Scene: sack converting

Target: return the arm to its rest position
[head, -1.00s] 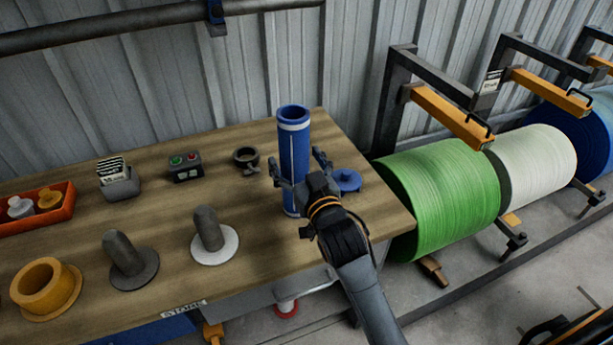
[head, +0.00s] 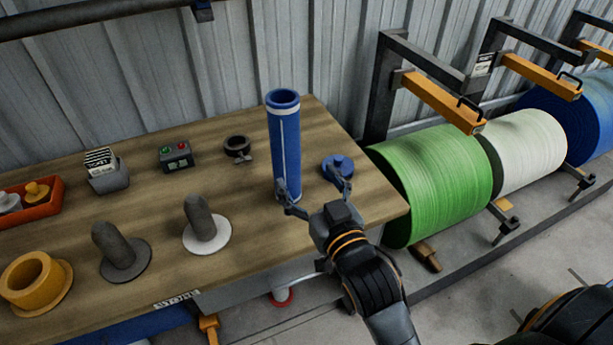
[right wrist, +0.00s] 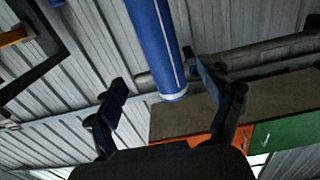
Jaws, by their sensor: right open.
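My right gripper (head: 314,198) is open and empty at the front right of the wooden workbench (head: 150,205). A blue tube (head: 285,150) with a pale stripe stands upright on the bench just behind the gripper. In the right wrist view the tube (right wrist: 157,45) shows beyond the open fingers (right wrist: 165,95), with a gap between them and it. My left gripper is not in view.
A blue flanged plug (head: 338,165) lies right of the tube, close to one finger. A black ring clamp (head: 237,148), a button box (head: 175,155) and a grey peg on a white base (head: 203,225) stand left. A green roll (head: 435,185) is beside the bench.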

